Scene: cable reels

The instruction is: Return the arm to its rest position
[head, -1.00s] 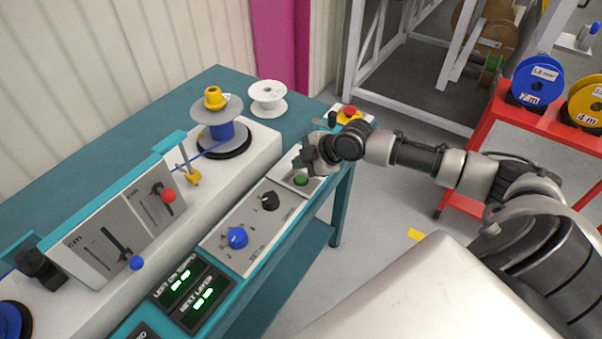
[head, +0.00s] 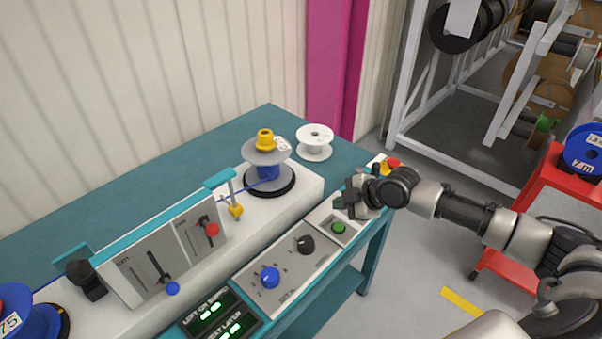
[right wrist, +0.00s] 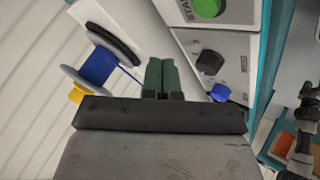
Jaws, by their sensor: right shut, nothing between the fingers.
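My right gripper (head: 347,199) is above the right end of the winding machine's control panel (head: 291,279), close to the green button (head: 338,227). Its fingers are shut and empty; they also show together in the right wrist view (right wrist: 161,75). The right wrist view shows the green button (right wrist: 207,7) marked START just beyond and to the right of the fingertips. My right arm (head: 480,221) reaches in from the right. My left gripper is not in view.
The teal bench (head: 300,179) carries a blue-cored reel (head: 268,171) with a yellow knob, and an empty white spool (head: 315,142). A red-and-yellow stop button (head: 392,165) sits behind my right wrist. A red rack (head: 553,185) and metal shelving (head: 414,100) stand right.

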